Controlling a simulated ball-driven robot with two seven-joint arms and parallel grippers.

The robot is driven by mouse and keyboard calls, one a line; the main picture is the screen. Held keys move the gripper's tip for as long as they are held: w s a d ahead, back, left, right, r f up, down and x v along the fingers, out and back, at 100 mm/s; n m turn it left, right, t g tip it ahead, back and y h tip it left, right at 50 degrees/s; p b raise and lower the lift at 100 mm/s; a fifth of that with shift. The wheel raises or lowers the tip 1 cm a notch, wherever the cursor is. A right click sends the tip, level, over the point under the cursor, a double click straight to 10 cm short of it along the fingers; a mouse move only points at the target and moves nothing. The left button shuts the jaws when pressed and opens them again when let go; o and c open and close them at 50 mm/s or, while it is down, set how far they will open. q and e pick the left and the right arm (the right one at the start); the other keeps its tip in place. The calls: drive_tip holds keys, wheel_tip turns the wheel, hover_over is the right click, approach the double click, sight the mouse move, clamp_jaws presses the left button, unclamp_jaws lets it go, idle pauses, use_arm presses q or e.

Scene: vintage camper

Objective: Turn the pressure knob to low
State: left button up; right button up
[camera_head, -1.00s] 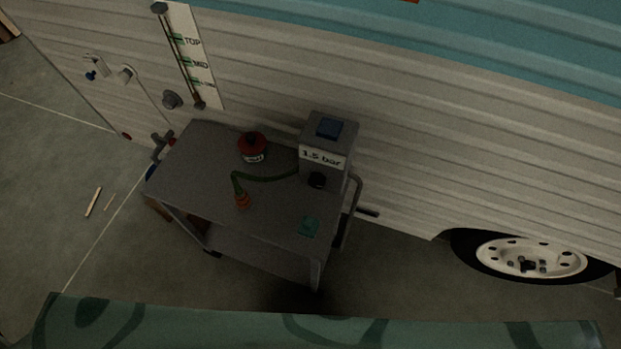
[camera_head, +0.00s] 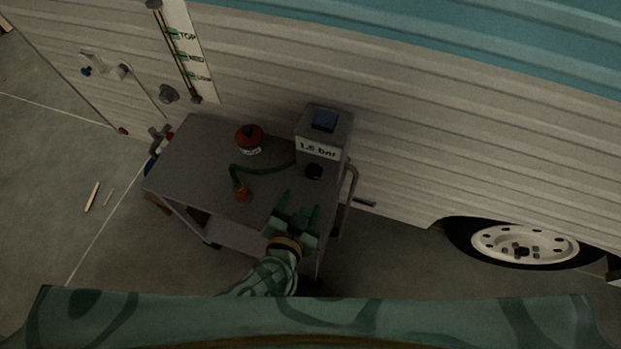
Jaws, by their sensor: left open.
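The pressure knob is a small black round knob (camera_head: 314,171) low on the front of the grey pump box (camera_head: 340,138). The knob's pointer is too small and dark to read. My right gripper is not in view.
A red round container (camera_head: 250,138) and a green hose (camera_head: 262,168) with an orange end (camera_head: 242,194) are on the cart, left of the knob. A cart handle (camera_head: 351,185) rises at the right. The camper wall (camera_head: 430,150) stands close behind.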

sight(311, 176)
use_arm(q)
drive_tip(key=b+x, duration=0.4)
drive_tip(key=x, duration=0.5)
drive_tip(key=shift+f, duration=0.25)
drive_tip(key=shift+w+d, duration=0.1)
drive_tip(key=shift+w, duration=0.5)
drive_tip(key=c, duration=1)
